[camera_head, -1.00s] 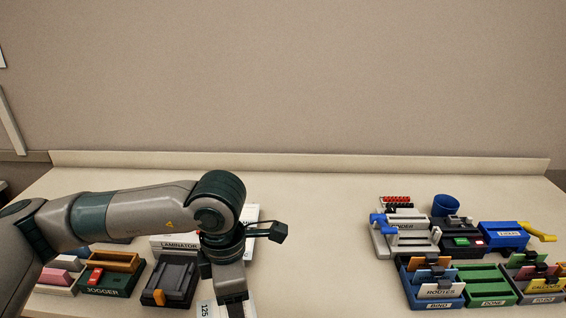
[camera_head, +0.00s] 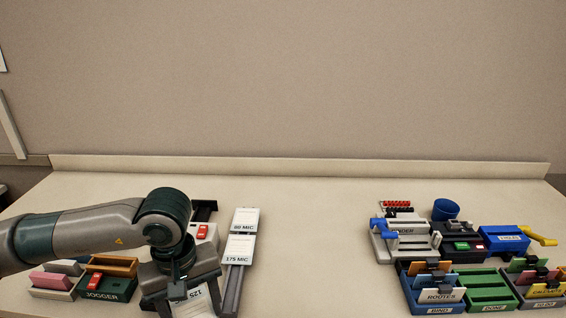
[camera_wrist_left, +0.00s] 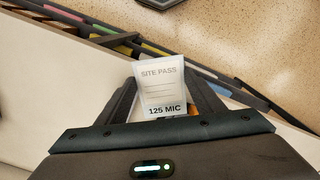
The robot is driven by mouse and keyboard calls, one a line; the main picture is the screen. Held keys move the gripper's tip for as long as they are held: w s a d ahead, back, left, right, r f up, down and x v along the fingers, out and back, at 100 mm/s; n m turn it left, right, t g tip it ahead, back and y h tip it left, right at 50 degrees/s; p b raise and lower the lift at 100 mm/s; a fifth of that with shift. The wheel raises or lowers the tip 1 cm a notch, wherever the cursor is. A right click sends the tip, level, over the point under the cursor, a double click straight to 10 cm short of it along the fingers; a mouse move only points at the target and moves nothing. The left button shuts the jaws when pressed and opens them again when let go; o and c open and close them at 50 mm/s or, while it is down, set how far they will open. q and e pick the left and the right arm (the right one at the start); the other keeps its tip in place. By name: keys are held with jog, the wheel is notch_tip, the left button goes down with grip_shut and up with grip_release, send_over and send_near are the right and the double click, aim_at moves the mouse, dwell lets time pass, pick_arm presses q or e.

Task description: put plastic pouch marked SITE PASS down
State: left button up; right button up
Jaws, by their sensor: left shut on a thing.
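My left gripper (camera_head: 182,294) is shut on the plastic pouch, at the front left of the desk in the head view. The pouch (camera_head: 205,301) is pale, with its 125 label showing upside down. In the left wrist view the pouch (camera_wrist_left: 160,84) reads SITE PASS and 125 MIC, and sits between the two dark fingers (camera_wrist_left: 163,103). The dark tray in front of the laminator is mostly hidden by my gripper. I cannot tell whether the pouch touches it. My right gripper is not in view.
The laminator (camera_head: 203,233) is partly behind my arm. A rack of 80 MIC and 175 MIC pouches (camera_head: 238,258) stands just right of the gripper. The green jogger (camera_head: 108,287) is to the left. The binder (camera_head: 404,244) and several bins stand at the right. The desk's middle is clear.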

aim_at(178, 315)
pick_arm(q)
jog(key=a+m, duration=0.1)
jog(key=m, duration=0.1)
jog(key=a+m, duration=0.1)
jog(key=m, duration=0.1)
jog(key=a+m, duration=0.1)
jog(key=shift+s+a+f+m, duration=0.1)
jog(key=shift+a+f+m, duration=0.05)
jog(key=shift+f+m, duration=0.25)
dwell(0.3)
